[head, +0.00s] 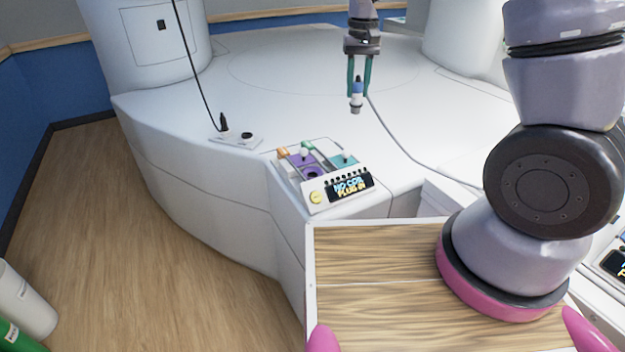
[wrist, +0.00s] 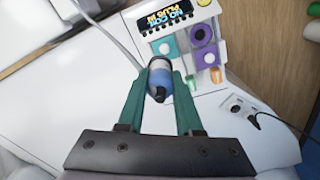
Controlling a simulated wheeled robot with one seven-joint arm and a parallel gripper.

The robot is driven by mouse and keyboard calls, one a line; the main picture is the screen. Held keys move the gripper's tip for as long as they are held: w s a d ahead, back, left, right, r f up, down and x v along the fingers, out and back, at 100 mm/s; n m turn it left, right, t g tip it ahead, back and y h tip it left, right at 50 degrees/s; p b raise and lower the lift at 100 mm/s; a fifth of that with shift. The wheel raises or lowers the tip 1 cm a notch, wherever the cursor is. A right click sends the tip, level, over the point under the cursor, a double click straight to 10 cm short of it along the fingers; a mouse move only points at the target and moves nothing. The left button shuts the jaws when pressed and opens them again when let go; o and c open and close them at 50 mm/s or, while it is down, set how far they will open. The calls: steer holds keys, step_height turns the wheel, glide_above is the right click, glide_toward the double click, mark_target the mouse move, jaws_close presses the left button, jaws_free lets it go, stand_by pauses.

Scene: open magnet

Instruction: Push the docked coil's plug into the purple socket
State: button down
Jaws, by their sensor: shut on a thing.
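My gripper (head: 358,88) hangs over the white bed top, its teal fingers shut on the plug (head: 357,95). The plug has a blue and white body and a grey lower end, and points down in the head view. The plug (wrist: 159,80) also shows between the fingers in the wrist view, with a grey cable behind it. The purple socket (head: 313,173) is a dark ring on a purple plate of the panel, below and left of the plug. The purple socket (wrist: 201,35) shows up and right of the plug in the wrist view. Plug and socket are apart.
The panel's display (head: 349,187) reads "NO COIL PLUG IN". A black cable ends at a small white plate (head: 235,138) on the left. The grey cable (head: 410,155) trails right across the bed.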

steer(key=s+a, duration=0.2)
steer(key=a, duration=0.9)
steer(key=shift+s+a, duration=0.2)
step_height(320, 180, down, 17)
steer(key=shift+r, duration=0.2)
stand_by(1.2)
steer(key=shift+f, duration=1.7)
stand_by(0.5)
steer(key=c, duration=0.5)
jaws_free()
steer(key=shift+r, duration=0.1)
step_height(320, 180, up, 11)
